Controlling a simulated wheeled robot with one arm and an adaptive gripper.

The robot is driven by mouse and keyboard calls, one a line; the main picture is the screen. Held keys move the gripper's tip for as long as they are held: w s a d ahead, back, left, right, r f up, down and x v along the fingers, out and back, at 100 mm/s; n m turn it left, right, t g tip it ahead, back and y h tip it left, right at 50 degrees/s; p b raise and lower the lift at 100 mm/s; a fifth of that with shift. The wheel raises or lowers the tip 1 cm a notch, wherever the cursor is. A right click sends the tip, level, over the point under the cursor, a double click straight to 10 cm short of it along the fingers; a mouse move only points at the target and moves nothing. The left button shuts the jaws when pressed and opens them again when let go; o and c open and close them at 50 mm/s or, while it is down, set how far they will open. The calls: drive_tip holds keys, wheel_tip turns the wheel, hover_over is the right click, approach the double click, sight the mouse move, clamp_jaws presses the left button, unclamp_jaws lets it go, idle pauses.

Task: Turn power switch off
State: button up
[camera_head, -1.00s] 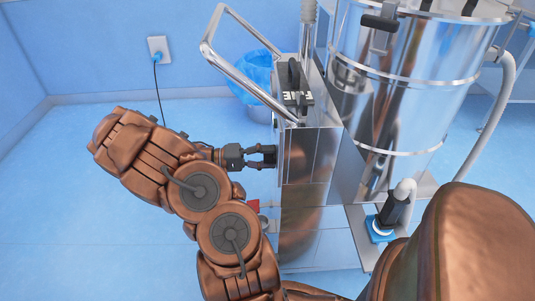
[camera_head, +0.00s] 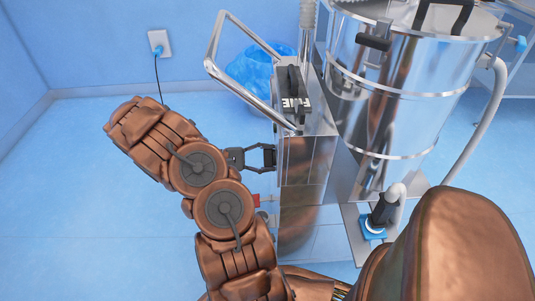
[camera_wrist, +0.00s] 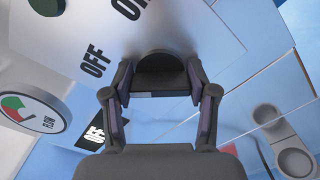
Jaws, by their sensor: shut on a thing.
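My gripper (camera_head: 264,156) reaches the left side of the tall metal machine cabinet (camera_head: 305,160). In the wrist view its two fingers (camera_wrist: 160,80) are on either side of a black round power switch knob (camera_wrist: 160,63) on the grey panel (camera_wrist: 215,35), shut on it. A black "OFF" label (camera_wrist: 95,62) is printed on the panel left of the knob. Another label (camera_wrist: 130,8), partly cut off, is at the top edge. In the head view the knob is hidden at the fingertips.
A round gauge (camera_wrist: 30,112) is at the left of the wrist view. The cabinet's bent metal handle (camera_head: 228,62) rises above my gripper. A large steel drum (camera_head: 400,95) stands to the right. A wall outlet (camera_head: 159,42) with a cable is at the back. The floor at left is clear.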

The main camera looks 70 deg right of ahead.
drive_tip(key=shift+n, duration=0.5)
drive_tip(key=o, duration=1.2)
drive_tip(key=shift+c, duration=0.2)
drive_tip(key=v, duration=1.2)
